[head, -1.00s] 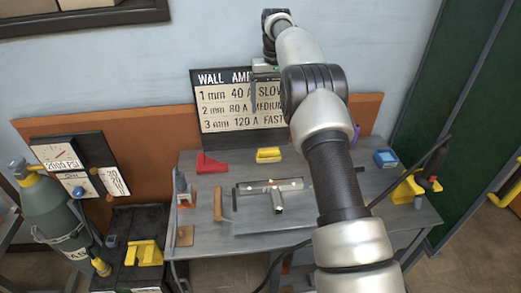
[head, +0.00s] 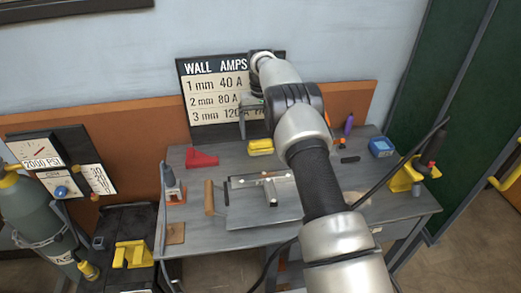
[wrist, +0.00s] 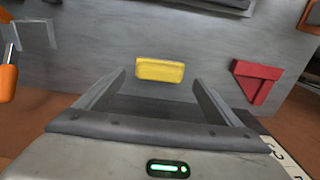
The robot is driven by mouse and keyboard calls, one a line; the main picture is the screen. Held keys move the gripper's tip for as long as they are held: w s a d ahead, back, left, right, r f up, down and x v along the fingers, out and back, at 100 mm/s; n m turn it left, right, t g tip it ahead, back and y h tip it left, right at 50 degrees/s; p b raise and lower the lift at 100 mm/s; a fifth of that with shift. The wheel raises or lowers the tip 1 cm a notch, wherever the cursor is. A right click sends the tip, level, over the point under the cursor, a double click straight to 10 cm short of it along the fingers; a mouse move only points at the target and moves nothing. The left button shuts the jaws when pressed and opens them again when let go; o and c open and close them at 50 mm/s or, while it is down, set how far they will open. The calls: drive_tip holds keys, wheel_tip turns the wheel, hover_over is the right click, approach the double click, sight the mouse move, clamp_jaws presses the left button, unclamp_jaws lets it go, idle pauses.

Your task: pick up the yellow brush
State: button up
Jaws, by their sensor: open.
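The yellow brush (head: 260,147) is a small yellow block lying on the grey table, towards its back edge. In the wrist view the brush (wrist: 160,69) appears just beyond the fingertips, centred between the two fingers. My gripper (head: 253,122) is above and close to the brush in the head view, pointing down. In the wrist view my gripper (wrist: 159,80) is open, with nothing between its fingers. The brush's underside is hidden.
A red angled block (head: 202,158) lies left of the brush. A metal frame piece (head: 265,190) lies in front. A blue box (head: 381,147) and a purple item (head: 349,123) stand to the right. The amps sign (head: 215,95) stands behind.

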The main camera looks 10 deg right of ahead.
sight(260, 141)
drive_tip(key=f+b, duration=0.1)
drive_tip(key=f, duration=0.4)
drive_tip(key=shift+w+f, duration=0.1)
drive_tip(key=shift+w, duration=0.1)
drive_tip(key=shift+c, duration=0.3)
drive_tip(key=c, duration=0.8)
wheel_tip(260, 141, up, 10)
drive_tip(key=p, duration=0.2)
